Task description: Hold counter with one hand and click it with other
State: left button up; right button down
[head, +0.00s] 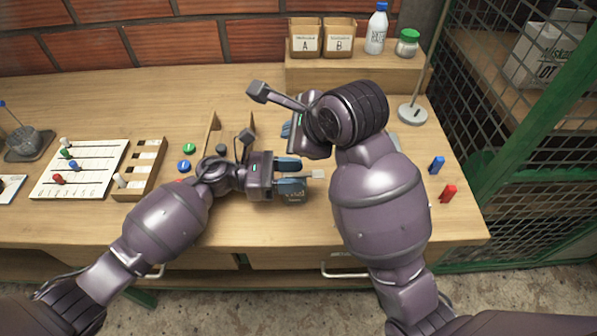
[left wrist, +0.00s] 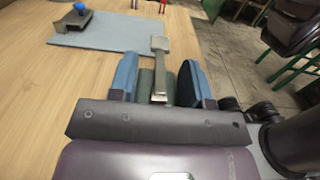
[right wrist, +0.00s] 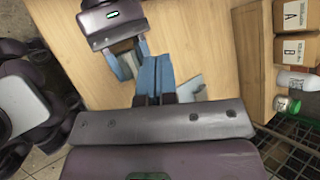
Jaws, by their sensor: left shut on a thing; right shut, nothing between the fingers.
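The counter, a grey-green body with a pale metal lever, is between the blue finger pads of my left gripper (head: 290,177). Its lever (head: 318,174) sticks out past the fingertips to the right. In the left wrist view the counter (left wrist: 158,72) sits between the two pads, with the lever pointing away from the palm. My right gripper (right wrist: 155,78) is shut and empty. In the head view its blue fingertips (head: 286,129) show just above my left gripper, mostly hidden by its own wrist. In the right wrist view it is beside my left gripper (right wrist: 127,62), apart from the lever as far as I can tell.
A grey mat (left wrist: 110,32) with a blue-knobbed item (left wrist: 76,14) lies on the table. Blue (head: 437,165) and red (head: 448,194) pieces stand at the right. A slotted board (head: 80,170) and wooden rack (head: 141,170) are left. Bins, bottle and jar stand on a back shelf (head: 350,75).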

aim_at(297, 176)
jog(key=shift+d+f, duration=0.2)
jog(key=shift+f, duration=4)
jog(key=shift+f, duration=0.2)
jog(key=shift+f, duration=0.2)
jog(key=shift+f, duration=0.6)
jog(key=shift+r, duration=1)
jog(key=shift+r, duration=0.1)
jog(key=shift+a+r, duration=0.1)
jog(key=shift+r, duration=2.3)
